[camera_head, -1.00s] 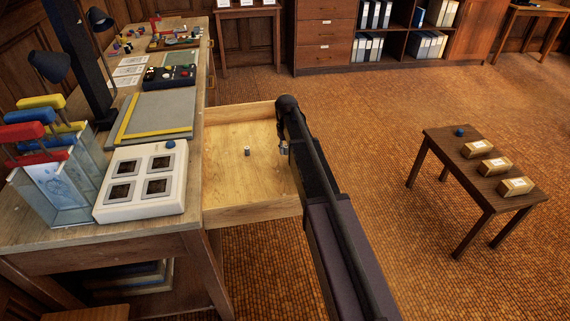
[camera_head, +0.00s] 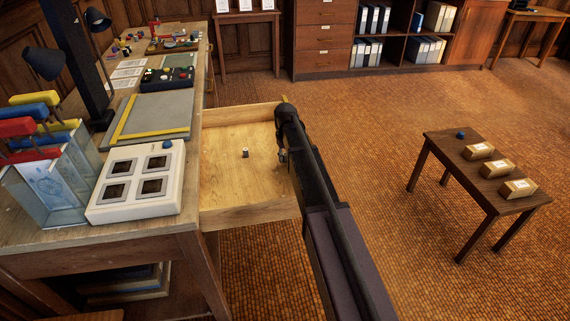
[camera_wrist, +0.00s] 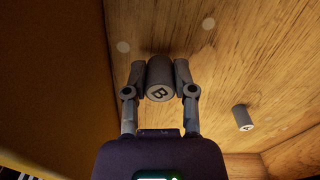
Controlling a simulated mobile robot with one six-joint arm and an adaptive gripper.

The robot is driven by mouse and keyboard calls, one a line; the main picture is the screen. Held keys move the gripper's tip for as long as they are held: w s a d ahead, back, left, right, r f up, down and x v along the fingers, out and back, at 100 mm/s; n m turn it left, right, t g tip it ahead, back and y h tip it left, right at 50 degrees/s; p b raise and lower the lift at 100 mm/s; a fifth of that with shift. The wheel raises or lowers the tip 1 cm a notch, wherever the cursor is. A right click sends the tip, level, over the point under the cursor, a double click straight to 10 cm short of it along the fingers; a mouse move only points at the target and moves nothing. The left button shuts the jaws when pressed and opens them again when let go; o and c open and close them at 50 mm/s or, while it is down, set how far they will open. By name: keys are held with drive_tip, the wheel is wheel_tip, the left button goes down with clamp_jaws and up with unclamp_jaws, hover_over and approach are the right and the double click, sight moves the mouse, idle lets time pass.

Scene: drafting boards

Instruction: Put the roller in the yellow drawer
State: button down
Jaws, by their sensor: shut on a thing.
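My gripper (camera_wrist: 158,88) is shut on a grey roller (camera_wrist: 160,80) with a letter B on its end face, in the wrist view. The roller sits between both fingers, close over the wooden floor of the drawer; I cannot tell whether it touches. The open drawer (camera_head: 240,216) is pale yellowish wood and sticks out from the bench in the head view. My gripper (camera_head: 282,156) is at its right side there, partly hidden by my arm. A second small grey cylinder (camera_wrist: 242,117), with a cross mark, is in the drawer; it also shows in the head view (camera_head: 245,153).
The bench (camera_head: 120,235) at left holds a white panel (camera_head: 137,186) with dark square windows, a glass tank (camera_head: 48,190) with coloured handles, and a drawing board (camera_head: 152,116). A low table (camera_head: 440,147) with several small boxes stands at right. Floor between is clear.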

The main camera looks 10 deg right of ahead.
sight(285, 154)
drive_tip(key=shift+f+b, duration=0.45)
drive_tip(key=shift+f, duration=0.35)
drive_tip(key=shift+f, duration=0.15)
drive_tip(key=shift+c, duration=2.2)
unclamp_jaws()
drive_tip(key=shift+r, duration=0.2)
wheel_tip(285, 154, up, 12)
drive_tip(key=p, duration=1.2)
drive_tip(key=shift+s, duration=0.1)
drive_tip(key=s+a+m, duration=0.1)
drive_tip(key=s+m, duration=0.1)
drive_tip(key=s, duration=2.6)
drive_tip(key=shift+s, duration=0.4)
drive_tip(key=shift+a, duration=0.1)
drive_tip(key=shift+c, duration=0.2)
